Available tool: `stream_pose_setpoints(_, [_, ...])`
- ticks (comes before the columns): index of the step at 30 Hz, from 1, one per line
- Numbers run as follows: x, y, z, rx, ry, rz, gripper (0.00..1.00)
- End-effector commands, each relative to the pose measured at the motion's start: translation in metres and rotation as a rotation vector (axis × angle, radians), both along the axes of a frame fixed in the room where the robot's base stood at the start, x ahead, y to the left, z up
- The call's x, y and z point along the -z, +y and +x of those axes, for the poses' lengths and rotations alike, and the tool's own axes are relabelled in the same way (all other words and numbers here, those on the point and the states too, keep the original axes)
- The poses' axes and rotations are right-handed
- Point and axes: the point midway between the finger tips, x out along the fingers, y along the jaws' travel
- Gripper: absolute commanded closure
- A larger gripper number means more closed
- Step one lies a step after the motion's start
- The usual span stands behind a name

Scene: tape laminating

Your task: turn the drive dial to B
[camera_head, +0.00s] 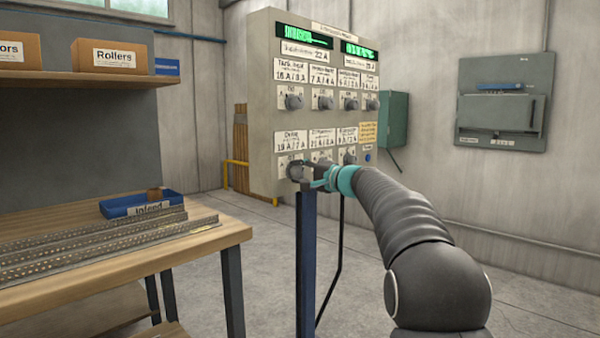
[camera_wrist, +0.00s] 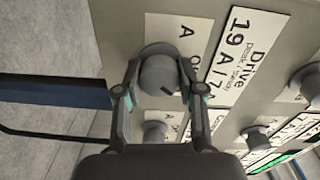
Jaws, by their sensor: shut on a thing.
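The grey round drive dial (camera_wrist: 158,75) sits between the fingers of my gripper (camera_wrist: 160,92) in the wrist view. The fingers are shut on it from both sides. A short dark mark shows on the dial's face. Its white plate (camera_wrist: 170,32) shows a letter A and part of another marking; I cannot make out a B.
Other dials, such as one in the upper row (camera_head: 294,101), are close by on the cabinet. A blue post (camera_head: 306,260) stands below my gripper. A wooden workbench (camera_head: 205,245) with metal strips and a blue bin (camera_head: 120,206) is at left. Open floor lies between.

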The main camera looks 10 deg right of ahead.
Motion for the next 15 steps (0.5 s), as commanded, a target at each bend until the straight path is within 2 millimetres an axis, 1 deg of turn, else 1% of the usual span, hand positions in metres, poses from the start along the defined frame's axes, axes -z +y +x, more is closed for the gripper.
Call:
stream_pose_setpoints(6, [0.0001, -0.0005, 0.0002, 0.001, 0.050, 0.068, 0.96])
stream_pose_setpoints(15, [0.0006, -0.0005, 0.0002, 0.001, 0.070, 0.095, 0.96])
